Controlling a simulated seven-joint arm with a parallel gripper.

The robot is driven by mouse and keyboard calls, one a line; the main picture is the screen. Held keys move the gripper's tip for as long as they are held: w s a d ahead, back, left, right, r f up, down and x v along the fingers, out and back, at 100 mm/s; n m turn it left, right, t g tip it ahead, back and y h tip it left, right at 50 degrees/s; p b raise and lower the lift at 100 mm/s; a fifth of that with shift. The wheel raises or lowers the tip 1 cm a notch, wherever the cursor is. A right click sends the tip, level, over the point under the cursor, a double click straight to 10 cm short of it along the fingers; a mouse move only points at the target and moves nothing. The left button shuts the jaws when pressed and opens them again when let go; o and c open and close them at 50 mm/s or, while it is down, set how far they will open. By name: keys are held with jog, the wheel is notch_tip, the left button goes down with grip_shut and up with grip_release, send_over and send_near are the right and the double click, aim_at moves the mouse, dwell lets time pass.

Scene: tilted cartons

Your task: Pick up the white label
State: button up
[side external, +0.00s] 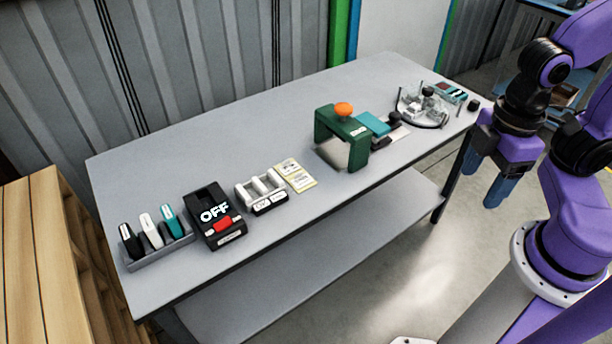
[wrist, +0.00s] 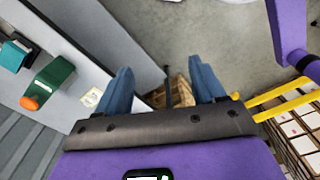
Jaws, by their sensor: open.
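A pale label sheet (side external: 295,175) with yellowish print lies flat on the grey table, between a white roller-like holder and a green press. It is the only loose label-like piece I can make out, and it looks cream rather than pure white. A pale patch that looks like it shows in the wrist view (wrist: 91,97), left of my fingers. My gripper (side external: 482,186) hangs off the table's right front edge, well away from the label. Its two blue fingers are apart and empty; they also show in the wrist view (wrist: 164,85).
The green press (side external: 358,150) with an orange knob and the white holder (side external: 262,192) flank the label. A black OFF box (side external: 214,215) and a marker rack (side external: 158,250) stand left. A teal box (side external: 372,123) and a clear round device (side external: 422,105) stand right. The front strip is bare.

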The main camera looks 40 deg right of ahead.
dwell(0.4)
jog(key=c, duration=1)
